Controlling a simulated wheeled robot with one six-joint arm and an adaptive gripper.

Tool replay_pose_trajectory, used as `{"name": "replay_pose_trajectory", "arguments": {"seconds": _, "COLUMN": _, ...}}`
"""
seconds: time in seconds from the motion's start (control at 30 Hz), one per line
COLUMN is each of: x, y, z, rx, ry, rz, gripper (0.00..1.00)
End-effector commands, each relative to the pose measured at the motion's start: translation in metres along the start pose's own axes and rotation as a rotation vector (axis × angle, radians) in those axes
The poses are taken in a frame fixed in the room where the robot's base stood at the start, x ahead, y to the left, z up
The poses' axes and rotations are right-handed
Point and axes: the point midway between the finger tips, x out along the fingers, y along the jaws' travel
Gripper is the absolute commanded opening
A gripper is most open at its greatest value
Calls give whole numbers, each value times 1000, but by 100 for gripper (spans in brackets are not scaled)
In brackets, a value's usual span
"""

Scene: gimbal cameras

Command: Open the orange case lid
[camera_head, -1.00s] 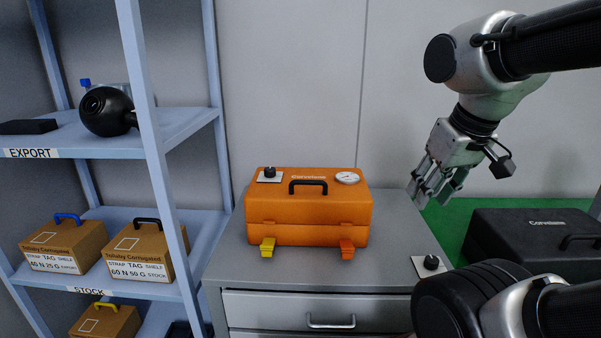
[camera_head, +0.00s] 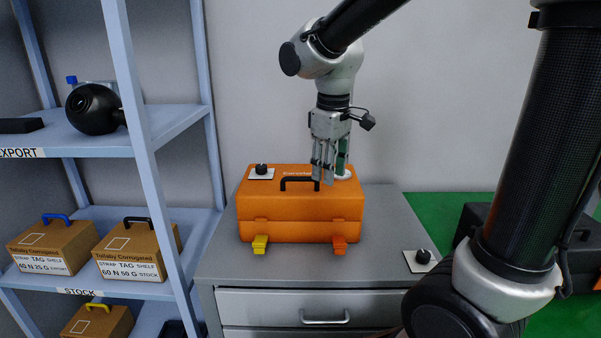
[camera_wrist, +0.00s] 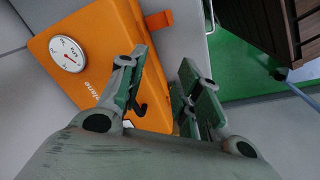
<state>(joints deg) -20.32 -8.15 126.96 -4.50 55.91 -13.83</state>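The orange case (camera_head: 300,210) stands on the grey drawer cabinet with its lid closed. A black handle (camera_head: 284,182) is on its lid. A yellow latch (camera_head: 260,244) and an orange latch (camera_head: 339,245) stick out at the lower front. My gripper (camera_head: 325,180) hangs fingers-down over the right part of the lid, just by the handle. In the wrist view my gripper (camera_wrist: 165,95) has its fingers apart with the orange case (camera_wrist: 90,45) below; the handle is partly hidden behind a finger. I cannot tell if the fingers touch the case.
A black knob on a white plate (camera_head: 262,171) and a gauge (camera_wrist: 67,54) sit on the lid. Another knob plate (camera_head: 421,260) lies on the cabinet top (camera_head: 375,225) to the right. A blue shelf (camera_head: 150,150) with boxes stands at left. A black case (camera_head: 474,222) is at right, partly hidden.

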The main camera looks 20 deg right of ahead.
Motion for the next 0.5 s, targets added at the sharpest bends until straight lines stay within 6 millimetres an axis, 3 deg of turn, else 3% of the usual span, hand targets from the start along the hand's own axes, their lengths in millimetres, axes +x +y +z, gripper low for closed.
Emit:
{"name": "replay_pose_trajectory", "arguments": {"seconds": 0.03, "x": 4, "y": 0, "z": -25, "rx": -95, "ry": -12, "rz": 6, "gripper": 34}}
{"name": "replay_pose_trajectory", "arguments": {"seconds": 0.1, "x": 6, "y": 2, "z": -56, "rx": -233, "ry": -14, "rz": 20, "gripper": 34}}
{"name": "replay_pose_trajectory", "arguments": {"seconds": 0.2, "x": -6, "y": 14, "z": -87, "rx": -410, "ry": 8, "rz": 55, "gripper": 34}}
{"name": "replay_pose_trajectory", "arguments": {"seconds": 0.3, "x": -18, "y": 20, "z": -95, "rx": -530, "ry": 25, "rz": 81, "gripper": 34}}
{"name": "replay_pose_trajectory", "arguments": {"seconds": 0.5, "x": -10, "y": 21, "z": -94, "rx": -623, "ry": 17, "rz": 83, "gripper": 34}}
